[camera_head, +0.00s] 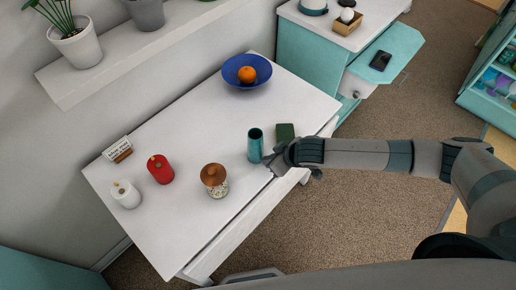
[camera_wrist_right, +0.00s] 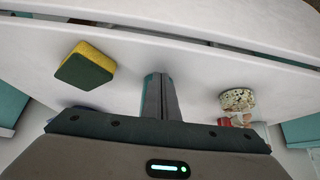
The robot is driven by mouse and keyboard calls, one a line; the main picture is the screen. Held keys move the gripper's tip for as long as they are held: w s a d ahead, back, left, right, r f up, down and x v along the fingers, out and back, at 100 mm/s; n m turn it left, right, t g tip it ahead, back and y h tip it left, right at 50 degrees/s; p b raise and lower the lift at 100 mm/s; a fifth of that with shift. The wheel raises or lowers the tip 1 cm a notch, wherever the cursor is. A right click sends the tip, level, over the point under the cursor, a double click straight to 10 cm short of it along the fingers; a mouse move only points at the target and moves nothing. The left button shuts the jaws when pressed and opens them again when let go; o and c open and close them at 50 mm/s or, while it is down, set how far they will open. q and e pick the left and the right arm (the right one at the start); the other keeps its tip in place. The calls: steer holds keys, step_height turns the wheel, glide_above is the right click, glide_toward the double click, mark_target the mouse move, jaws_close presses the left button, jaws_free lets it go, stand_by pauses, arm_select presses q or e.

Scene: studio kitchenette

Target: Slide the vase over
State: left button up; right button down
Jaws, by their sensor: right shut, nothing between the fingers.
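The teal vase (camera_head: 255,146) stands upright near the front edge of the white table (camera_head: 200,135). My right gripper (camera_head: 271,161) is shut and empty, low over the table beside the vase on its right, front side. Its fingertips look very close to the vase; I cannot tell whether they touch. In the right wrist view the shut fingers (camera_wrist_right: 158,98) point away from the camera and hide most of the vase; only thin teal edges show around them. My left gripper is not in view.
A green and yellow sponge (camera_wrist_right: 85,66) lies behind my right gripper. A blue bowl (camera_head: 247,71) with an orange is at the back. The table's middle is clear.

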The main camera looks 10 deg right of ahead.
mark_target(262, 152)
steer(key=shift+w+a, duration=1.3)
steer(key=shift+w, duration=0.25)
steer(key=shift+w+a+b, duration=0.3)
steer(key=shift+w+a, duration=0.65)
steer(key=shift+w, duration=0.2)
steer(key=shift+w+a+b, duration=0.3)
steer(key=shift+w+a, duration=0.65)
steer(key=shift+w, duration=0.2)
steer(key=shift+w, duration=0.1)
steer(key=shift+w+a+b, duration=0.5)
steer(key=shift+w+a, duration=0.45)
steer(key=shift+w, duration=0.2)
steer(key=shift+w+a+b, duration=0.45)
steer(key=shift+w+a, duration=0.5)
steer(key=shift+w, duration=0.15)
